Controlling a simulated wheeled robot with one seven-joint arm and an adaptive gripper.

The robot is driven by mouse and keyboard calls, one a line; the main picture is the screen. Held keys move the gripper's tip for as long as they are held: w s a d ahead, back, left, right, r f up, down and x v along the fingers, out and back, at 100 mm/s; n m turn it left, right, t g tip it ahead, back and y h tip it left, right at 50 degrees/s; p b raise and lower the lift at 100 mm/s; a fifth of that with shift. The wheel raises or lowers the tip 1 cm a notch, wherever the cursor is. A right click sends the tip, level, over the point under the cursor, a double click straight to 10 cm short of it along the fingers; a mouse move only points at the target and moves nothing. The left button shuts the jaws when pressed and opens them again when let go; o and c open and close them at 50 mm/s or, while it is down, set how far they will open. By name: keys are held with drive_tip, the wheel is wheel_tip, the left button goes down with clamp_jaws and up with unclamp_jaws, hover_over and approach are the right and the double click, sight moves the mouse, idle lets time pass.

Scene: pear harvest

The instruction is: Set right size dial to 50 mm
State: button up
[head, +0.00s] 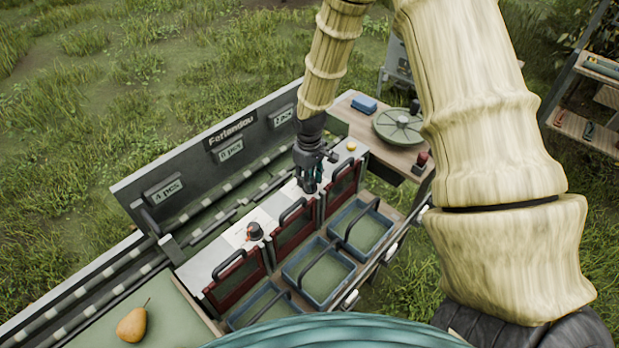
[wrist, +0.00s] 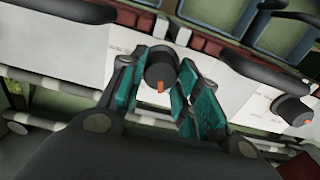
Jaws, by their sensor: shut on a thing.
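The right size dial (wrist: 159,67) is a dark round knob with an orange pointer mark, set on a white panel. In the wrist view it sits between the teal pads of my gripper (wrist: 160,88), which is shut on it. Its orange mark points toward the bottom of the wrist view. In the head view my gripper (head: 309,182) reaches down to the white panel and hides this dial. Another dark dial with an orange mark stands further left in the head view (head: 254,231) and at the right in the wrist view (wrist: 291,110). The scale figures are too small to read.
Red flaps with black handles (head: 293,228) line the panel's front, with blue bins (head: 318,269) below them. A yellow button (head: 351,147) is on the panel's right end. A pear (head: 133,323) lies at the lower left. A signed board (head: 229,138) stands behind.

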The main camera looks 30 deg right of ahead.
drive_tip(key=n, duration=0.3)
drive_tip(key=shift+n, duration=0.4)
drive_tip(key=n+p, duration=0.1)
drive_tip(key=n, duration=0.2)
drive_tip(key=shift+r+n, duration=0.1)
drive_tip(key=shift+n, duration=0.2)
drive_tip(key=n, duration=0.3)
drive_tip(key=shift+s+n+p, duration=0.1)
drive_tip(key=shift+n+p, duration=0.2)
drive_tip(key=shift+p, duration=0.1)
drive_tip(key=shift+n+p, duration=0.5)
drive_tip(key=shift+n, duration=1.3)
drive_tip(key=o, duration=1)
wheel_tip(320, 180, up, 12)
